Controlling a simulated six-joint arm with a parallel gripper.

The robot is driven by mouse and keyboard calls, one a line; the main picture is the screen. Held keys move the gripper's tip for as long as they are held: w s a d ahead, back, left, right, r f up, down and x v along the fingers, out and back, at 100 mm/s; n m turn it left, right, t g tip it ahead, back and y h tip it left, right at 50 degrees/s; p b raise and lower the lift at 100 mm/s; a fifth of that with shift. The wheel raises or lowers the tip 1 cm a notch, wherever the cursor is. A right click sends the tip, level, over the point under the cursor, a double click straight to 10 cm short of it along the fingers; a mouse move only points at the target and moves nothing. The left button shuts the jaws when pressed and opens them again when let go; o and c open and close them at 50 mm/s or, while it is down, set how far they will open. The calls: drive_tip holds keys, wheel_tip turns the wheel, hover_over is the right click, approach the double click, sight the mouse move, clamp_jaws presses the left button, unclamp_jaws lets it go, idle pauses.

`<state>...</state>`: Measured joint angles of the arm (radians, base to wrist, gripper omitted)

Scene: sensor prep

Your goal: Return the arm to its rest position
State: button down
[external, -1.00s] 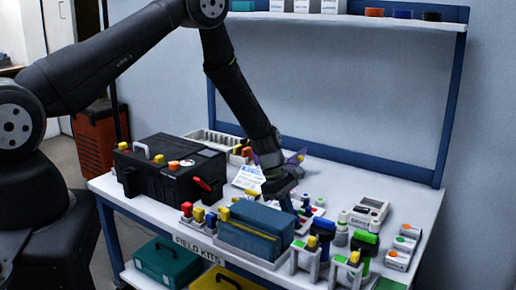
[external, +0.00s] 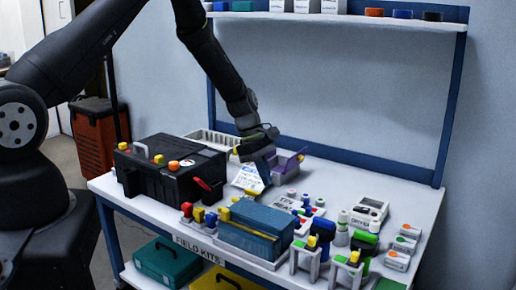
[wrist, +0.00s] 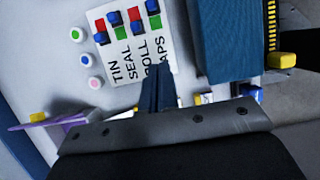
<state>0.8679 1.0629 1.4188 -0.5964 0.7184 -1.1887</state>
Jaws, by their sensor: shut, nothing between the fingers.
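My gripper (external: 265,178) is shut and empty. In the external view it hangs tilted above the back middle of the white table (external: 335,178), to the right of the black case (external: 168,170) and behind the blue box (external: 255,225). In the wrist view my closed fingers (wrist: 157,82) point at a white card (wrist: 130,50) with printed words and several blue-topped, red and green pieces. Part of the purple bin (external: 287,162) is hidden behind my gripper.
The black case with coloured knobs stands on the left, close to my arm. Vials, a white meter (external: 369,212) and small racks (external: 305,258) fill the right front. A shelf (external: 350,20) runs along the back wall. The air above the table is mostly clear.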

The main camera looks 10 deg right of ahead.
idle(0.4)
drive_tip(key=x, duration=0.9)
drive_tip(key=shift+f, duration=0.3)
drive_tip(key=shift+w+a, duration=0.75)
drive_tip(key=shift+w+a+r, duration=0.15)
drive_tip(key=shift+w+a, duration=0.2)
drive_tip(key=shift+s+d, duration=0.1)
